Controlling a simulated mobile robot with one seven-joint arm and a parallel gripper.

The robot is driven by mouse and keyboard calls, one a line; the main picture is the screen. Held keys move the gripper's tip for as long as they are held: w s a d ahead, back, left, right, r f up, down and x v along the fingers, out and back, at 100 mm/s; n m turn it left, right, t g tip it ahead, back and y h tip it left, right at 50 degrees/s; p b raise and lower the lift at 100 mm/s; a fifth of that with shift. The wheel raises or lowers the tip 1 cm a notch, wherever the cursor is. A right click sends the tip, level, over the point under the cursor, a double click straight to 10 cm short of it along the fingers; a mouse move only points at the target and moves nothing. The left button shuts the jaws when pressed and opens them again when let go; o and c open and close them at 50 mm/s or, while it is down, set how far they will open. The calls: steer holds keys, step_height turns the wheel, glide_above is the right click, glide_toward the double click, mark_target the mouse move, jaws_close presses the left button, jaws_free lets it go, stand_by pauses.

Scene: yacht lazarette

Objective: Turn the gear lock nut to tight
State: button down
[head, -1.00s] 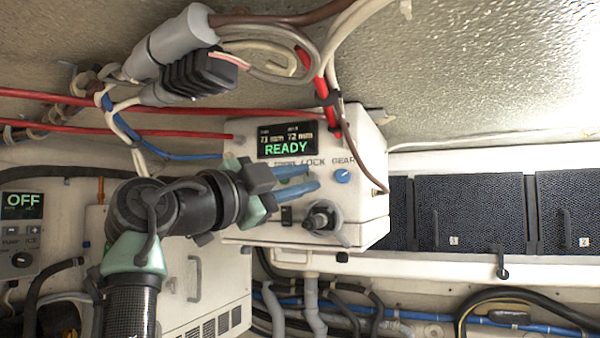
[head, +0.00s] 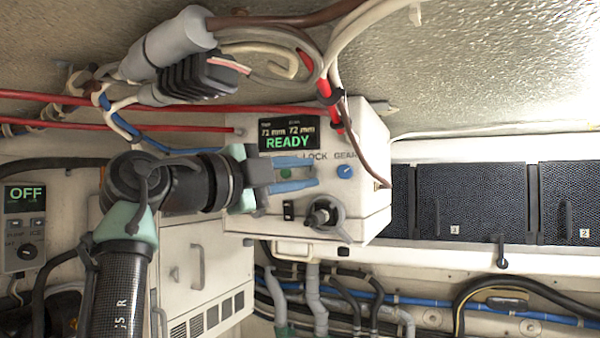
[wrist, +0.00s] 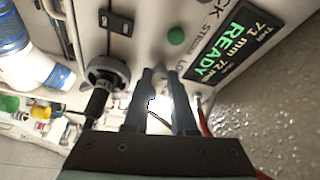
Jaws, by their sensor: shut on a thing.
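A white control box (head: 367,212) shows a green READY on its screen (head: 289,142), above the labels LOCK and GEAR. My gripper (head: 315,172) reaches in from the left, its two blue fingers at the panel under LOCK. In the wrist view the fingertips (wrist: 158,78) close around a small greyish piece that I take to be the gear lock nut; it is mostly hidden, and its turn position cannot be read. A blue knob (head: 345,171) sits under GEAR, just right of the fingertips.
A black-handled lever (head: 322,213) sticks out below the fingers; it is left of them in the wrist view (wrist: 103,85). A green button (wrist: 175,36) is close by. Cables (head: 326,85) hang above and beside the box. Mesh-front lockers (head: 470,200) stand at right.

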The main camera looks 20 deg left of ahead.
steer(key=c, duration=0.7)
jaws_free()
steer(key=shift+d, duration=0.1)
steer(key=shift+c, duration=0.2)
steer(key=b+v, duration=0.5)
steer(key=v, duration=0.8)
